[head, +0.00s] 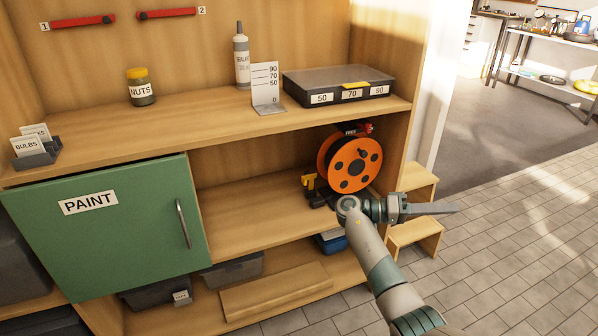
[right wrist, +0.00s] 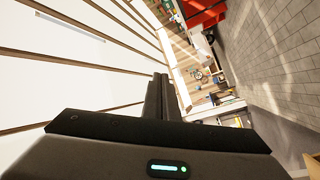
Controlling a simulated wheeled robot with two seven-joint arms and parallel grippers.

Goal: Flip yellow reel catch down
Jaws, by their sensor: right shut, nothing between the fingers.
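An orange reel (head: 349,161) with a dark hub stands on the middle shelf at the right, below the workbench top. A yellow catch (head: 309,183) sits upright on a dark base at the lower left of the reel. My right gripper (head: 450,208) is shut and empty. It points right, away from the reel, in front of the small wooden steps. My right wrist hides part of the shelf just below the reel. In the right wrist view the shut fingers (right wrist: 158,95) show with nothing between them. My left gripper is not in view.
On the bench top (head: 200,128) stand a NUTS jar (head: 141,93), a bottle (head: 242,65), a scale plate (head: 265,85) and a black case (head: 338,86). Wooden steps (head: 415,238) stand at the right. Tiled floor is free beyond.

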